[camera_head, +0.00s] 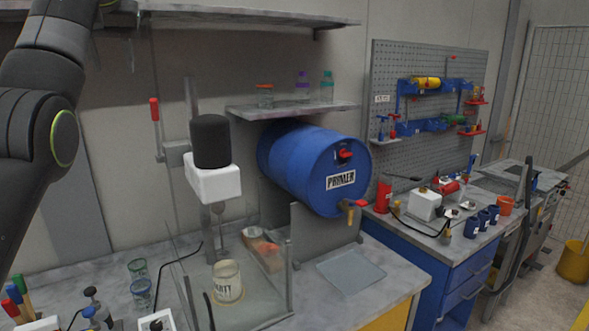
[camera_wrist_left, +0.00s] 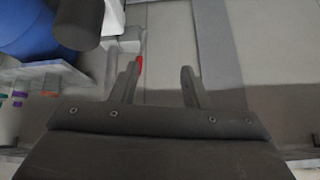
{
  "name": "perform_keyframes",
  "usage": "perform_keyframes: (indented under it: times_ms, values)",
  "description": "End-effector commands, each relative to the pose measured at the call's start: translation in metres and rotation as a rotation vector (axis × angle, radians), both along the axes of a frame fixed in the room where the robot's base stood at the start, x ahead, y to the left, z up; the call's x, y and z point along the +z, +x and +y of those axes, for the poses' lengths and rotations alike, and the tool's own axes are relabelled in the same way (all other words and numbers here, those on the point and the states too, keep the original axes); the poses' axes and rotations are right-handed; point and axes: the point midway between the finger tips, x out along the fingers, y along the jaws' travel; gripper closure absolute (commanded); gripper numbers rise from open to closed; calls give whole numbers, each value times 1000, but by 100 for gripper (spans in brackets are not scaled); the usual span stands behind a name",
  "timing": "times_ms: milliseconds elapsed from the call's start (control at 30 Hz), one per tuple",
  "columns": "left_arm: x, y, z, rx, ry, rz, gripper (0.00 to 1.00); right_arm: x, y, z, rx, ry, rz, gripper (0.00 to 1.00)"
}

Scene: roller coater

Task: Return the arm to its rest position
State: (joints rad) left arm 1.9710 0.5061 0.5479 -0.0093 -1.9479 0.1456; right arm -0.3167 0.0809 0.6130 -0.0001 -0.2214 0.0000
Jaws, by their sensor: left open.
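My left arm (camera_head: 38,115), dark grey with a green ring, rises along the left edge of the head view and bends toward the top. My left gripper (camera_wrist_left: 158,88) shows clearly in the left wrist view, with two dark fingers spread apart and nothing between them. Behind the fingers are the grey wall and a red-tipped lever. The gripper's place in the head view is hard to make out near the top edge. My right arm and gripper are not in view.
A mixer with a black motor (camera_head: 210,141) stands over a glass-walled enclosure holding a jar (camera_head: 227,281). A blue primer barrel (camera_head: 315,168) lies behind it. Shelves (camera_head: 290,110) jut from the wall. Glasses (camera_head: 140,293) and tools (camera_head: 17,293) occupy the bench's left end.

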Motion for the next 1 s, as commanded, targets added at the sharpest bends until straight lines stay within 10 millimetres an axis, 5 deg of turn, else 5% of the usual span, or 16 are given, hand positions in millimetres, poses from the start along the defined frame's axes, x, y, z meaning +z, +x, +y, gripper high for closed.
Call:
perform_keyframes:
  times_ms: [133, 567, 767, 1000]
  values:
    - [-14, 8, 0, -2, 10, 6, 59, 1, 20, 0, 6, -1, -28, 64]
    - [-94, 41, 3, -24, 65, 40, 59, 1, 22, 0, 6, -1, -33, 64]
    - [-170, 59, 4, -52, 105, 71, 59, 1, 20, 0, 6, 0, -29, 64]
    - [-297, 61, 5, -109, 150, 118, 59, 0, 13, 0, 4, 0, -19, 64]
